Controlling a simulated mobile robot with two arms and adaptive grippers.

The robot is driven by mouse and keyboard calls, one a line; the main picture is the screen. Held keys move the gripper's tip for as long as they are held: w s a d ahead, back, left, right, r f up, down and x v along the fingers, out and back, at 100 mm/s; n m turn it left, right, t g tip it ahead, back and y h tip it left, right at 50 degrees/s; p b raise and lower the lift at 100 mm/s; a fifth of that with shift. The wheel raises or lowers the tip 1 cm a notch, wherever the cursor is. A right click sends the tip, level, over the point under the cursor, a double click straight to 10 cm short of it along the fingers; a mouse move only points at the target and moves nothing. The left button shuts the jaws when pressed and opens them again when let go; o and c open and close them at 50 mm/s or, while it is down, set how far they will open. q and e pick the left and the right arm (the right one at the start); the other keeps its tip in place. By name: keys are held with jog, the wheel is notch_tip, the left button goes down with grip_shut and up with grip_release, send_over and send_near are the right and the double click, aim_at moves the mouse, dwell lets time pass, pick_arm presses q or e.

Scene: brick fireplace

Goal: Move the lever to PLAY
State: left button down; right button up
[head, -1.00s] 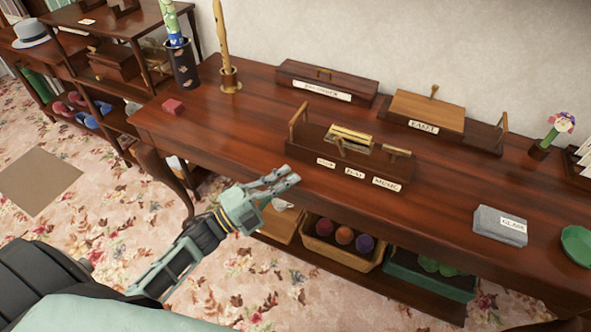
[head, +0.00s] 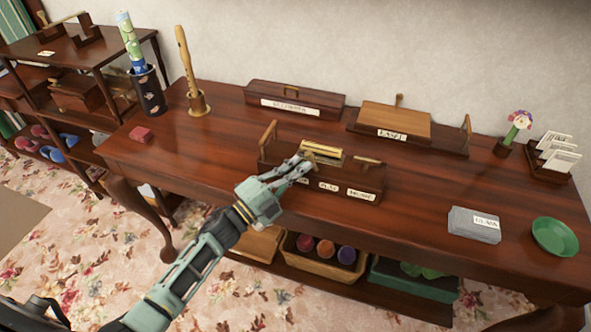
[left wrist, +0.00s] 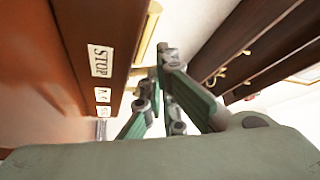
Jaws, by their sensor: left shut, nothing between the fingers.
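The dark wooden music box (head: 345,190) sits on the table, with brass parts on top and small white labels along its front. The PLAY label (head: 328,187) and the MUSIC label (head: 361,195) show; the STOP label is mostly behind my fingers. The STOP label (left wrist: 100,61) is clear in the left wrist view, with a brass bar (left wrist: 149,30) beyond it. I cannot tell for sure which brass part is the lever. My left gripper (head: 303,168) is shut and empty, with its fingertips over the box's front near the STOP end; contact cannot be told. My right gripper is not in view.
Behind stand the RECORDER box (head: 300,103) and the EASEL box (head: 400,125). A grey GLASS block (head: 472,225) and green dish (head: 555,237) lie right. A red block (head: 141,134) lies left. The table in front of the music box's right end is clear.

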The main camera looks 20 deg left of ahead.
pick_arm(q)
jog(key=shift+r+p, duration=0.2)
jog(key=shift+p, duration=0.2)
jog(key=shift+d+m, duration=0.1)
jog(key=shift+m, duration=0.2)
jog(key=shift+g+p, duration=0.3)
jog(key=shift+d+r+m+p, duration=0.1)
jog(key=shift+r+m+p, duration=0.05)
jog(key=shift+m+p, duration=0.3)
